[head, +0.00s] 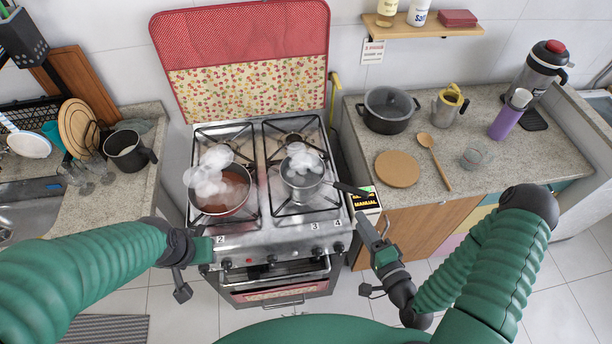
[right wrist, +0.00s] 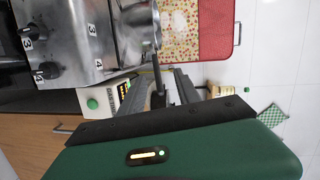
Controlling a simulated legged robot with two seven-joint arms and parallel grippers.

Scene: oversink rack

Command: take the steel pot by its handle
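The steel pot (head: 301,184) stands steaming on the front right burner. Its dark handle (head: 350,189) points right, past the stove's edge. My right gripper (head: 366,226) is just in front of and below the handle's end. In the right wrist view the pot (right wrist: 134,32) is at the top, and its handle (right wrist: 157,70) runs down into the gap between the open fingers of my right gripper (right wrist: 160,92). I cannot tell whether either finger touches it. My left gripper (head: 198,248) is at the stove's front left corner; its fingers are unclear.
A steaming reddish pan (head: 222,198) stands on the front left burner. The right counter holds a black pot (head: 388,112), a round board (head: 397,169) and a wooden spoon (head: 434,160).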

